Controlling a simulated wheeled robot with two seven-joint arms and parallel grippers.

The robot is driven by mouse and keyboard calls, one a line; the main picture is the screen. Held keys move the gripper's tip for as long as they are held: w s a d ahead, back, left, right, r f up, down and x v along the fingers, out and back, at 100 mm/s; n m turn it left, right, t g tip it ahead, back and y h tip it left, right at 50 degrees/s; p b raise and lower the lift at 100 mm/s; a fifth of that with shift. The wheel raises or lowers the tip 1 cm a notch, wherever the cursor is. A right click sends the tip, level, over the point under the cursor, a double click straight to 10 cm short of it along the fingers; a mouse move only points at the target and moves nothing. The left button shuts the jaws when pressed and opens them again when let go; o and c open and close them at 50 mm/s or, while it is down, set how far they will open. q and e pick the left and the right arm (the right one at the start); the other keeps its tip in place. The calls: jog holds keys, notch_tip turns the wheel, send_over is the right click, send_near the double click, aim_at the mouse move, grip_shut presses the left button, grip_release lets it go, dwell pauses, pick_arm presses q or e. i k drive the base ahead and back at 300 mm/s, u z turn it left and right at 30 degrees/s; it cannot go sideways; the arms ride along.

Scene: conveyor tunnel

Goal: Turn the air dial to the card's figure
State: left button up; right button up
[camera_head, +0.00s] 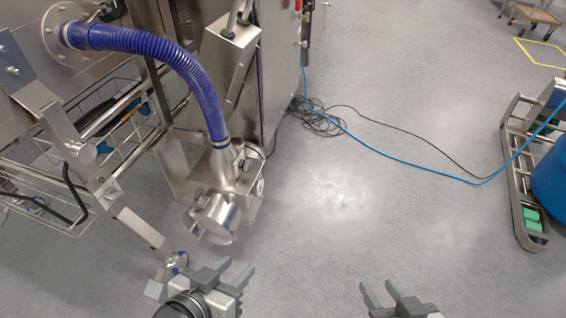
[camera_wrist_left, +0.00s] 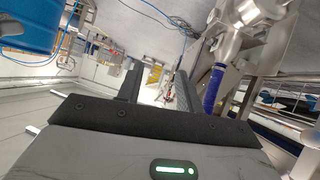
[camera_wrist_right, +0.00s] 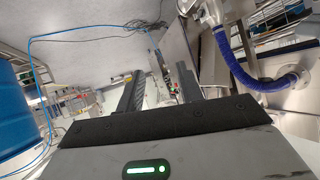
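No air dial with readable markings and no card with a figure can be made out in these views. A metal blower unit (camera_head: 218,205) with a round housing hangs at the end of a blue ribbed hose (camera_head: 165,52) in the head view. My left gripper (camera_head: 234,273) is open and empty, just below that housing and apart from it. My right gripper (camera_head: 384,296) is open and empty over bare floor at the bottom. Both wrist views show the fingers apart with nothing between them: left (camera_wrist_left: 154,88), right (camera_wrist_right: 161,92).
Steel machine frame and wire baskets (camera_head: 120,130) fill the left. Black and blue cables (camera_head: 318,118) lie coiled on the floor. A blue drum (camera_head: 550,175) and a metal frame (camera_head: 519,205) stand at right, with a cart (camera_head: 536,18) behind. The middle floor is clear.

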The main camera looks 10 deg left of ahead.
aim_at(244, 165)
jog(key=z, duration=0.15)
jog(key=i, duration=0.2)
jog(key=u, duration=0.9)
jog(key=k, duration=0.65)
jog(key=z, duration=0.5)
jog(key=i, duration=1.4)
jog(key=u, duration=1.7)
